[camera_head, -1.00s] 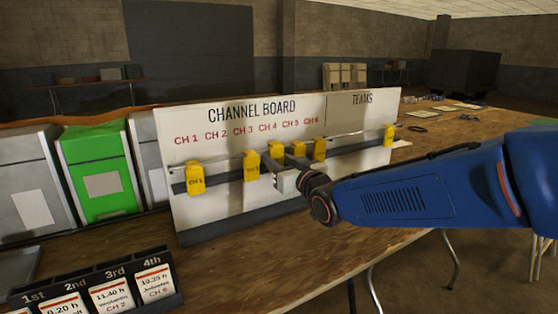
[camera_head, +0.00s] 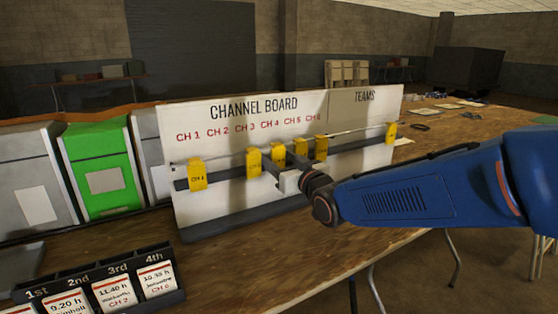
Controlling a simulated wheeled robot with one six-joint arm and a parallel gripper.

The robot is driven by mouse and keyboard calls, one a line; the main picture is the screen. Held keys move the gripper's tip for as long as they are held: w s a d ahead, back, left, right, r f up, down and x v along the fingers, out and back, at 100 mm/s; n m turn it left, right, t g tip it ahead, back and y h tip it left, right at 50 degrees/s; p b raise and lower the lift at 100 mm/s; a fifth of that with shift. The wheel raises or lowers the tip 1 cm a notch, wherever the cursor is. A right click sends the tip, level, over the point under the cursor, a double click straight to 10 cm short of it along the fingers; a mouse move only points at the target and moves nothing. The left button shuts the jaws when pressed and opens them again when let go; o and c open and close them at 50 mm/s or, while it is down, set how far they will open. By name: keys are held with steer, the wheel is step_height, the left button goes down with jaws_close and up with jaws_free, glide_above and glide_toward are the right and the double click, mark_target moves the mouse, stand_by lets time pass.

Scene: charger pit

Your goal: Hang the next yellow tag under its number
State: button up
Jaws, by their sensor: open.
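The white channel board (camera_head: 230,205) stands on the table, with red labels CH 1 to CH 6 and a TEAMS section at its right. Several yellow tags hang along its rail: one at the left (camera_head: 197,176) under CH 1, a group near the middle, and one at the right (camera_head: 390,133) under TEAMS. My gripper (camera_head: 279,162) is open in front of the middle group, its fingers pointing at the board. A yellow tag (camera_head: 278,152) shows between the fingers; I cannot tell whether they touch it. The gripper partly hides the neighbouring tags (camera_head: 253,162), and their print is unreadable.
A black card holder (camera_head: 120,305) marked 1st to 4th stands at the front left. Green (camera_head: 103,172) and grey (camera_head: 27,190) cases stand left of the board. The wooden table (camera_head: 235,262) is clear in front of the board.

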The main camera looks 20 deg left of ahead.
steer(key=v, duration=1.7)
steer(key=d+f+m+h, duration=0.2)
steer(key=d+f+h, duration=0.1)
steer(key=d, duration=0.6)
steer(key=d+f+m+h, duration=0.2)
steer(key=d+f+h, duration=0.1)
steer(key=d, duration=0.6)
steer(key=d+f+m+h, duration=0.2)
steer(key=d+f+h, duration=0.15)
steer(key=d, duration=0.45)
steer(key=s+d+f+m+g+h, duration=0.2)
steer(key=s+d+f+g, duration=0.1)
steer(key=s+d, duration=0.5)
steer(key=s+d+f+m+g+h, duration=0.2)
steer(key=s+d+f+g, duration=0.1)
steer(key=s+d, duration=0.5)
steer(key=s+f, duration=0.1)
steer(key=s, duration=0.2)
steer(key=shift+f+g, duration=0.25)
steer(key=shift+g, duration=0.15)
